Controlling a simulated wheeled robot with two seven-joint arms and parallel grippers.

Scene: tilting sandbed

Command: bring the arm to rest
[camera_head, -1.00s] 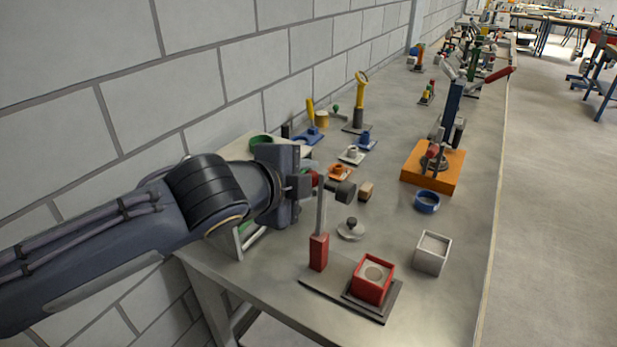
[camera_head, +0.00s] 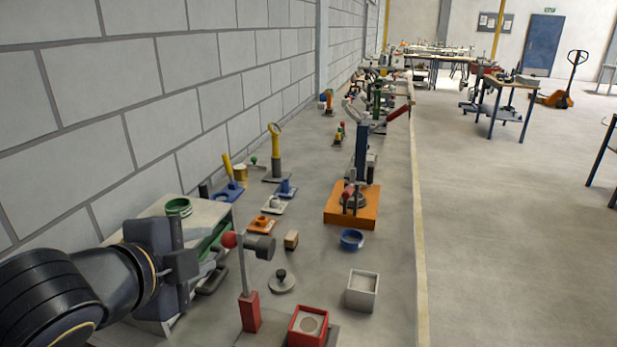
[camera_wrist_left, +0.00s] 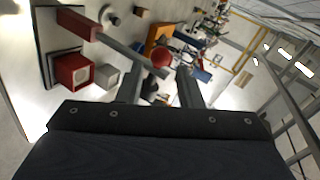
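My left gripper (camera_head: 204,270) is at the lower left of the head view, beside the green-and-white stand at the bench's wall side. In the left wrist view its two fingers (camera_wrist_left: 160,78) are apart, with a gap between them and nothing clearly gripped. Just right of it in the head view stands a red post with a grey rod (camera_head: 244,270), a red ball knob (camera_head: 229,239) and a dark cylinder (camera_head: 261,246) near its top. The knob also shows beyond the fingertips in the wrist view (camera_wrist_left: 161,57). My right gripper is not in view.
A red box (camera_head: 307,326), an open grey box (camera_head: 361,290), a lidded disc (camera_head: 282,282), a blue ring (camera_head: 352,239) and an orange block (camera_head: 351,211) stand on the bench. A block wall (camera_head: 150,90) borders it left; open floor (camera_head: 490,240) lies right.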

